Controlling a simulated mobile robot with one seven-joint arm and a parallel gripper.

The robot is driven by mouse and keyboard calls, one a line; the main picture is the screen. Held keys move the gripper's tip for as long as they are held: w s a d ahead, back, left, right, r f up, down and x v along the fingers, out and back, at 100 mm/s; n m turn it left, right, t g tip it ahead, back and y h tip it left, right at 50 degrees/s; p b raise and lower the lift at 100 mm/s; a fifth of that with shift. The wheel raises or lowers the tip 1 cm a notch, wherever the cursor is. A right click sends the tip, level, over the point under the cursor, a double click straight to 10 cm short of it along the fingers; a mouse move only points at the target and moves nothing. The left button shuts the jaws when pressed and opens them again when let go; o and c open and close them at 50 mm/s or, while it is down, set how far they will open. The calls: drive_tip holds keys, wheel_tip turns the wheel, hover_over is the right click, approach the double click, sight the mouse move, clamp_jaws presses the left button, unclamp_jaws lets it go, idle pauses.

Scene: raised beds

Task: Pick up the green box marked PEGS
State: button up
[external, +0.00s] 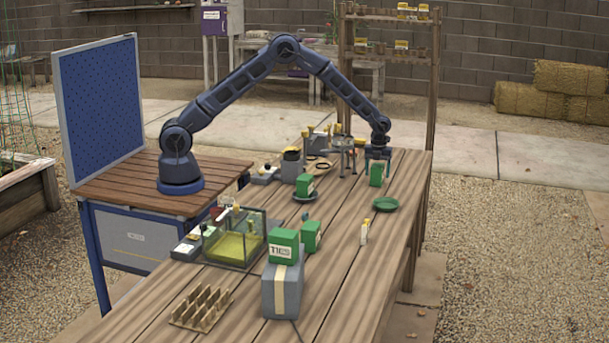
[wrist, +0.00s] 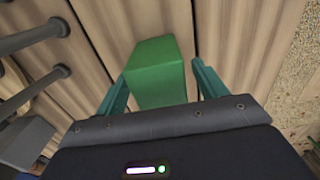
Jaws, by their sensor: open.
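My gripper (external: 377,155) points down over a green box (external: 376,175) near the far end of the wooden table. In the wrist view the open fingers of my gripper (wrist: 160,74) stand on either side of this green box (wrist: 157,72), with a gap at each side. No marking on it is readable, so I cannot tell whether it is the PEGS box. Other green boxes are a box on a dark dish (external: 305,186), a box on the table (external: 311,236), and a box with white lettering, perhaps "TIES" (external: 284,246), on top of a grey block.
A green dish (external: 385,205) lies just in front of the box under my gripper. A metal stand (external: 347,148) is close on the left. A glass tank (external: 233,238), a slotted wooden rack (external: 202,309) and a small white-and-yellow bottle (external: 364,232) stand nearer. The right front tabletop is clear.

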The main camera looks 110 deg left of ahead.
sight(377, 176)
drive_tip(key=shift+d+f, duration=0.1)
drive_tip(key=shift+f, duration=1.45)
drive_tip(key=c, duration=1.1)
drive_tip(key=shift+r, duration=0.15)
